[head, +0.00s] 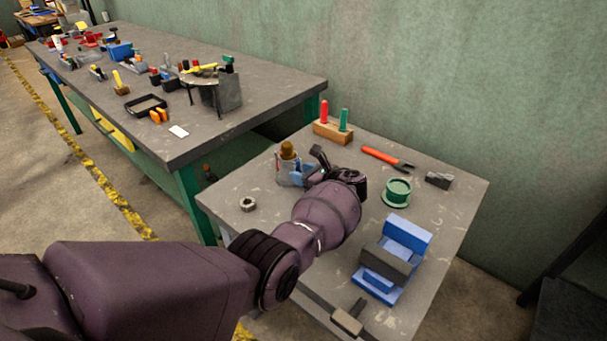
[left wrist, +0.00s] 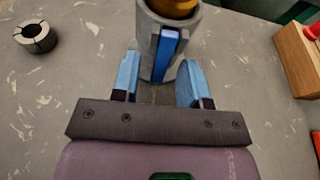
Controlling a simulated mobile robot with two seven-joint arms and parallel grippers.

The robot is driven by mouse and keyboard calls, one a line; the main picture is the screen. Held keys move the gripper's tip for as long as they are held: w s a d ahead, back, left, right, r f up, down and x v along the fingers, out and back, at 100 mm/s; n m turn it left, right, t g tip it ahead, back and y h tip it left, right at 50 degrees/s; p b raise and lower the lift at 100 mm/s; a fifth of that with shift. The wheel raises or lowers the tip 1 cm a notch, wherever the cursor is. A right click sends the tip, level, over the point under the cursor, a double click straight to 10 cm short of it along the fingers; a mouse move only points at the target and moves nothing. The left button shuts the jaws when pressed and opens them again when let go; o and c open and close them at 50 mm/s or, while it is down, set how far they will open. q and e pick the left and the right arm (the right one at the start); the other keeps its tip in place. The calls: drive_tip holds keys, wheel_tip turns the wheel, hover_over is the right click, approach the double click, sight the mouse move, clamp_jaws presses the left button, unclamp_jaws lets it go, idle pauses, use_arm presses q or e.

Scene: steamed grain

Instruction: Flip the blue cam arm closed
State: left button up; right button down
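A grey round fixture (head: 284,174) with a brown knob on top stands on the small table, and it also shows at the top of the left wrist view (left wrist: 149,40). The blue cam arm (left wrist: 166,50) is a narrow bar on the fixture's near side; its exact tilt is hard to tell. My left gripper (left wrist: 159,60) has its two light blue fingers apart, one on each side of the blue cam arm. I cannot tell whether either finger touches the fixture. In the head view, my left gripper (head: 304,173) is partly hidden by its own wrist.
A metal ring (head: 247,204) lies left of the fixture. A wooden block (head: 327,132) with red and green pegs stands behind it. Orange-handled pliers (head: 382,157), a green flanged part (head: 397,192) and a blue-and-grey vise (head: 391,262) are to the right. A cluttered bench (head: 190,146) stands at left.

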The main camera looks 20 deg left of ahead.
use_arm(q)
wheel_tip(320, 180, up, 5)
drive_tip(key=shift+f+p, duration=0.2)
drive_tip(key=shift+p, duration=0.75)
wheel_tip(320, 180, up, 15)
drive_tip(key=p, duration=0.4)
drive_tip(key=shift+r, duration=0.2)
use_arm(e)
wheel_tip(320, 180, up, 7)
drive_tip(key=shift+w+t, duration=0.4)
drive_tip(key=shift+d+f, duration=0.1)
drive_tip(key=shift+f, duration=0.05)
